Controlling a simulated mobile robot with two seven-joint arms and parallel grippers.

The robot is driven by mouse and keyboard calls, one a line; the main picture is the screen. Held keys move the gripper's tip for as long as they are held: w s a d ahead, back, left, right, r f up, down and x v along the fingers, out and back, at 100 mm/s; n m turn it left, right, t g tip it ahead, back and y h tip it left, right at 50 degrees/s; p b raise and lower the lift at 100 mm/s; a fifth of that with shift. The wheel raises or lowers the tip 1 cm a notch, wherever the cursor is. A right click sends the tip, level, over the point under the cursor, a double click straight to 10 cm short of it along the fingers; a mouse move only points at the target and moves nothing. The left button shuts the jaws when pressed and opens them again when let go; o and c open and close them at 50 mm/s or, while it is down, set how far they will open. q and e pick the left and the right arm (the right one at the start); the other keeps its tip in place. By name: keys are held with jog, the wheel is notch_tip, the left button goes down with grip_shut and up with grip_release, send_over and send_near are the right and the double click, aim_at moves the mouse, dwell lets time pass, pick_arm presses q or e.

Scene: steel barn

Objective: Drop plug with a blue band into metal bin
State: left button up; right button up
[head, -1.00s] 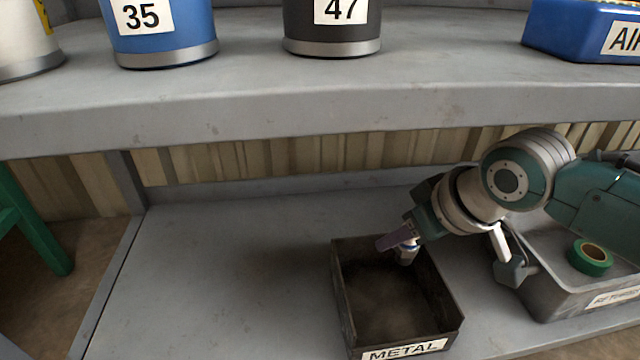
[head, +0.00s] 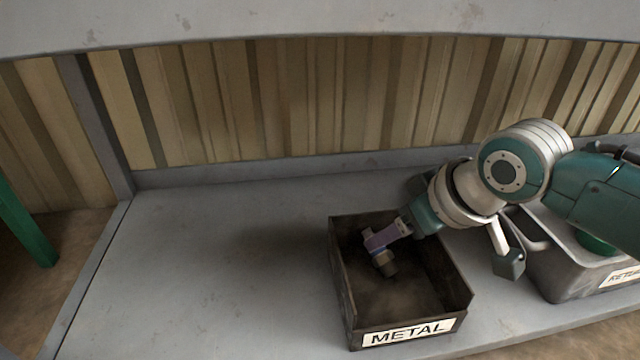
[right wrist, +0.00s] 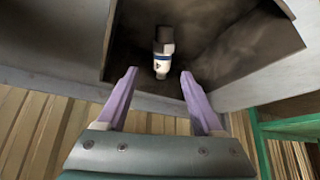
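The metal bin (head: 462,290) is a dark open box with a METAL label, on the lower shelf. My right gripper (head: 374,244) reaches into it from the right. In the right wrist view its purple fingers (right wrist: 158,78) are spread apart. The plug with a blue band (right wrist: 163,48), white and grey, is just past the fingertips, with gaps to both fingers. In the head view the plug (head: 386,267) is inside the bin's walls, just below the fingertips. I cannot tell whether it touches the bin floor. My left gripper is not in view.
A grey bin (head: 560,283) with a partly hidden label stands to the right, with a green tape roll (head: 596,245) in it under my arm. The lower shelf (head: 220,260) left of the metal bin is clear. The upper shelf edge (head: 300,22) runs above.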

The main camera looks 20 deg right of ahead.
jog(key=shift+s, duration=0.1)
jog(key=shift+r+p, duration=0.3)
jog(key=shift+p, duration=0.05)
jog(key=p+v, duration=0.6)
jog(key=v, duration=0.1)
